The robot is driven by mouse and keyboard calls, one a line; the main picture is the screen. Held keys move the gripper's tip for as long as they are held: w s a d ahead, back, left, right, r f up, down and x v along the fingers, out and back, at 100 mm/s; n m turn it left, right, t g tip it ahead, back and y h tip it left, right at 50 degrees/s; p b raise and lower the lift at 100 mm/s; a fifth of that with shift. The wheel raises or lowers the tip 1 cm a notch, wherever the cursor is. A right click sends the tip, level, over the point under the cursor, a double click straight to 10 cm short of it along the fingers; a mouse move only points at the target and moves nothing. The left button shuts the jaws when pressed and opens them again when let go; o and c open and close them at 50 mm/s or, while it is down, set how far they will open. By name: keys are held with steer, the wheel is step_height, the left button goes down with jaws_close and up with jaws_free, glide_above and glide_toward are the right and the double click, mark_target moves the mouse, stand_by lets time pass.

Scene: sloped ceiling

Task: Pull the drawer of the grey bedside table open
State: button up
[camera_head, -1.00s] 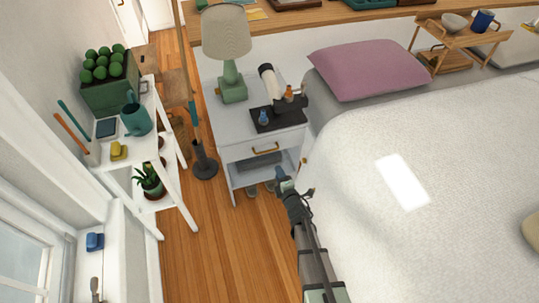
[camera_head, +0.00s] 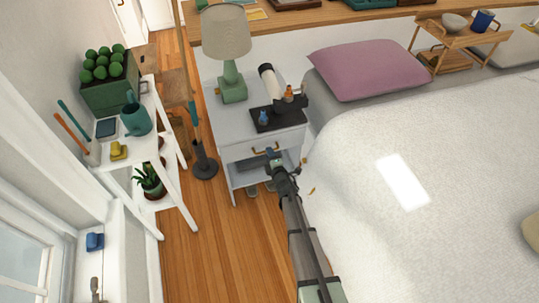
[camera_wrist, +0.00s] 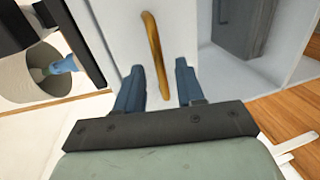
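The grey bedside table (camera_head: 213,122) stands left of the bed. Its drawer front (camera_head: 234,152) is under the top and looks closed. The drawer has a brass handle (camera_head: 266,150), partly hidden by my gripper in the head view. My gripper (camera_head: 274,158) is at the handle, in front of the drawer. In the wrist view my gripper (camera_wrist: 160,85) is open, with one blue-grey finger on each side of the brass handle (camera_wrist: 155,50). The fingers look apart from the handle; whether their tips reach past it I cannot tell.
A lamp (camera_head: 231,80), a black tray (camera_head: 262,124) and a white telescope-like object (camera_head: 271,84) are on the table. The bed (camera_head: 430,150) is close on the right. A white plant shelf (camera_head: 178,190) stands left. Wood floor (camera_head: 215,230) in front is clear.

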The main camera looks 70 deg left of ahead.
steer(key=shift+a+f, duration=0.1)
steer(key=shift+a, duration=0.45)
steer(key=shift+c, duration=0.2)
jaws_close()
